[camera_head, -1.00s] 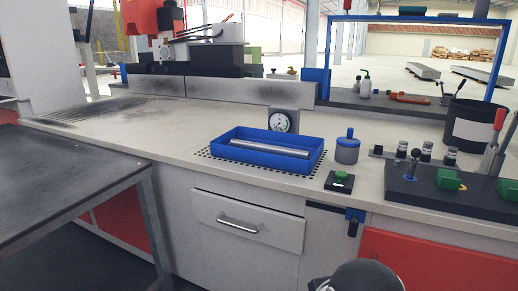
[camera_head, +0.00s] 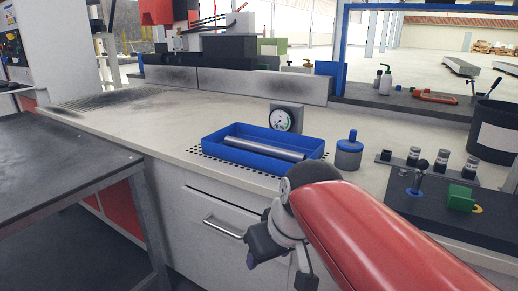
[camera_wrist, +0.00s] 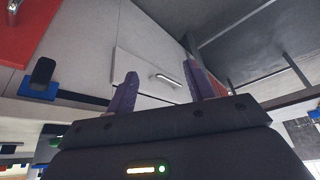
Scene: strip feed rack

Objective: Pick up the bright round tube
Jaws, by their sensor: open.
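The bright round tube (camera_head: 263,149) is a silvery metal bar lying lengthwise in a shallow blue tray (camera_head: 238,162) on the workbench. My gripper (camera_head: 251,258) is in front of the bench drawers, below the worktop and well apart from the tube. In the wrist view my gripper (camera_wrist: 162,73) shows two purple fingers spread apart with nothing between them. The wrist view faces the drawer front, and the tube is not in it.
A dial gauge (camera_head: 281,120) stands behind the tray, and a grey-blue canister (camera_head: 348,152) to its right. The lever panel (camera_head: 432,205) lies farther right. A dark table (camera_head: 62,168) stands at left. The worktop left of the tray is clear.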

